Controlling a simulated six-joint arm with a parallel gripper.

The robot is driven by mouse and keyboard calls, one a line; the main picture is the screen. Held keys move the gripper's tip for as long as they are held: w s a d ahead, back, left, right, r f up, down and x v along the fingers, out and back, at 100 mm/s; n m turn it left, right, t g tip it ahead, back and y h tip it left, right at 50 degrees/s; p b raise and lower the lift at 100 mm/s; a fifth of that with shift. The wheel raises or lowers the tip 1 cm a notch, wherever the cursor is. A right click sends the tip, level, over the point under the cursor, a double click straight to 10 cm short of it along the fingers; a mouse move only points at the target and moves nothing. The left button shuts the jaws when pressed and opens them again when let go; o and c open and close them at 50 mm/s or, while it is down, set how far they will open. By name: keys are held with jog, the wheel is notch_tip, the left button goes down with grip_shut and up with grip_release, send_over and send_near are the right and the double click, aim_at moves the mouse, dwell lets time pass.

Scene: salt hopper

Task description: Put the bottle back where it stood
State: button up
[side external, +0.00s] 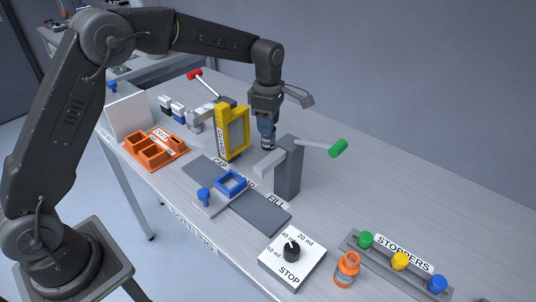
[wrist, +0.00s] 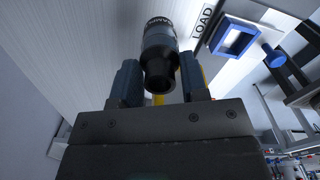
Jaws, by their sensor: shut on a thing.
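A dark bottle (side external: 267,142) with a pale label hangs from my gripper (side external: 266,126), behind the grey post with the green-handled lever. In the wrist view the bottle (wrist: 160,65) sits between the two fingers of my gripper (wrist: 160,80), its dark neck toward the camera. The fingers are shut on it. The bottle looks about upright in the side view. I cannot tell whether its base touches the table. An orange compartment tray (side external: 155,149) stands at the left of the table; part of its floor is hidden by its walls.
The grey lever post (side external: 288,172) and yellow frame (side external: 232,132) stand close to the bottle. A blue square frame (side external: 231,182) lies on the grey track. The dial box (side external: 292,262), orange bottle (side external: 346,270) and stopper rack (side external: 395,265) are in front. The table behind the post is clear.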

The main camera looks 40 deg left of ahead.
aim_at(268, 144)
notch_tip(268, 144, down, 7)
jog(key=shift+f, duration=0.2)
jog(key=shift+f, duration=0.1)
jog(key=o, duration=1)
notch_tip(268, 144, up, 12)
jog(key=shift+r, duration=0.2)
